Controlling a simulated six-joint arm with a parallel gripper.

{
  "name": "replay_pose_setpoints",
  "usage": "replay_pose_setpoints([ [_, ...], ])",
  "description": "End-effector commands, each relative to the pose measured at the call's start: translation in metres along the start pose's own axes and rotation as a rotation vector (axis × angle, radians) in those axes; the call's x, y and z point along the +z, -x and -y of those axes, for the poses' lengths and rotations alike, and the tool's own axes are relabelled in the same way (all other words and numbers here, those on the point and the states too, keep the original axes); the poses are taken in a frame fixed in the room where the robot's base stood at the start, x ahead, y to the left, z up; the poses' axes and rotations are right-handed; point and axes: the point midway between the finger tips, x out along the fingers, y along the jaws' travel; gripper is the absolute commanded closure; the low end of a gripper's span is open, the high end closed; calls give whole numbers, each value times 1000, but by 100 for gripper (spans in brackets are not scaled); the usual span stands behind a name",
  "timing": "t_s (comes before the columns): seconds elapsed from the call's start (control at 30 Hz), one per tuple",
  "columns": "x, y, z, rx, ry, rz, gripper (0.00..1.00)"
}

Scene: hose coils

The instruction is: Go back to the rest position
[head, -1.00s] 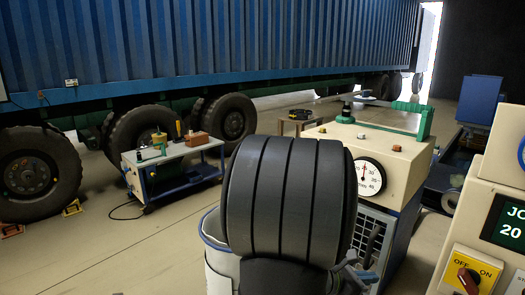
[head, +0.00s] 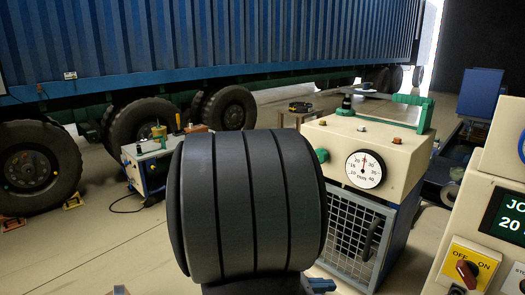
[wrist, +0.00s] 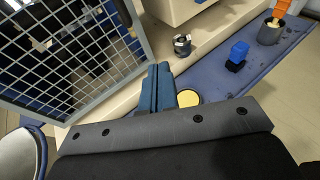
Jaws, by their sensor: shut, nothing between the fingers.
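My gripper (wrist: 160,72) shows in the wrist view as two blue fingers side by side, pressed together with nothing between them. They stand in front of a cream base edge, right of a wire mesh door (wrist: 75,52). A pale yellow disc (wrist: 188,97) shows just right of the fingers, partly hidden. In the head view, my large dark grooved arm part fills the lower middle and hides most of the gripper. Only a small blue piece shows at its lower right, and I cannot tell whether that is a finger.
A cream machine (head: 405,150) with a dial (head: 366,169) and mesh door (head: 345,235) stands close right of my arm. A control panel (head: 475,265) is at the right edge. A trolley (head: 150,150) and truck wheels are behind left.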

Motion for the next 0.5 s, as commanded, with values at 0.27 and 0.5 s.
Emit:
replay_pose_setpoints([
  [0.27, -10, 32, -6, -93, -27, -1, 100],
  [0.5, -16, 52, -7, -92, -27, -1, 100],
])
